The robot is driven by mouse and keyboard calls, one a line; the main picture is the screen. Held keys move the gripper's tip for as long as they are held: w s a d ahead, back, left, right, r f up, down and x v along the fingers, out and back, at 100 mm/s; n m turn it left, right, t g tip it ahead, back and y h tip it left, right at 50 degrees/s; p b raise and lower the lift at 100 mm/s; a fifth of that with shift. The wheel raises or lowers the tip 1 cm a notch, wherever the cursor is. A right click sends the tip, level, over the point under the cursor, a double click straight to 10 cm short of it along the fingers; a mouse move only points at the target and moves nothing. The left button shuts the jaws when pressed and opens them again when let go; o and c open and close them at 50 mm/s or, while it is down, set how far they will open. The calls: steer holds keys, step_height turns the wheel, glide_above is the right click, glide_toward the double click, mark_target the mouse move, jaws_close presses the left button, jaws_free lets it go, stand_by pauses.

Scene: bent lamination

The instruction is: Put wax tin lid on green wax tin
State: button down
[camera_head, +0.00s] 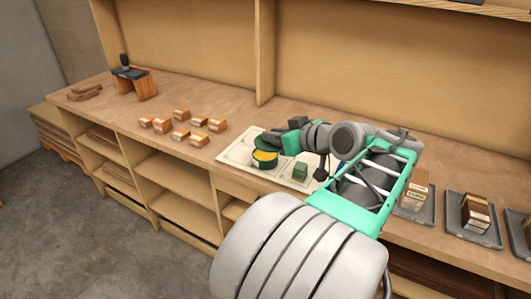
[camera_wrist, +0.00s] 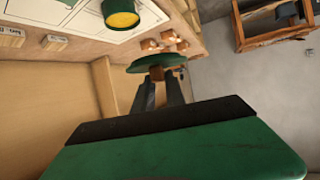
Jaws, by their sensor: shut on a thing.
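My gripper (camera_wrist: 160,92) is shut on the wax tin lid (camera_wrist: 157,62), a dark green disc seen nearly edge-on, with a small brown knob between the fingers. The green wax tin (camera_wrist: 121,20) stands open with yellow wax inside, apart from the lid in the wrist view. In the head view the tin (camera_head: 264,160) is on the pale marked sheet (camera_head: 235,154), and the lid (camera_head: 266,142) shows just behind and above it, held in the air by my gripper (camera_head: 280,141). My arm hides part of the sheet.
A small green block (camera_head: 300,171) sits right of the tin on the sheet. Several wooden blocks (camera_head: 198,121) lie to the left on the bench (camera_head: 225,110). Dark trays with boxes (camera_head: 475,213) stand at the right. An upright shelf divider (camera_head: 264,52) rises behind.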

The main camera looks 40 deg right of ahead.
steer(key=w+d+f, duration=0.2)
steer(key=w+f, duration=0.1)
steer(key=w+d+f+p, duration=0.1)
steer(key=w+d+f, duration=0.1)
steer(key=w+f, duration=0.1)
steer(key=w+d+f+p, duration=0.1)
steer(key=w+d+f, duration=0.2)
steer(key=w, duration=0.1)
steer(key=shift+w+d, duration=0.1)
steer(key=shift+w, duration=0.2)
steer(key=shift+w+d+f, duration=0.15)
steer(key=shift+w+f, duration=0.05)
steer(key=shift+f, duration=1.85)
steer(key=c, duration=1.4)
jaws_free()
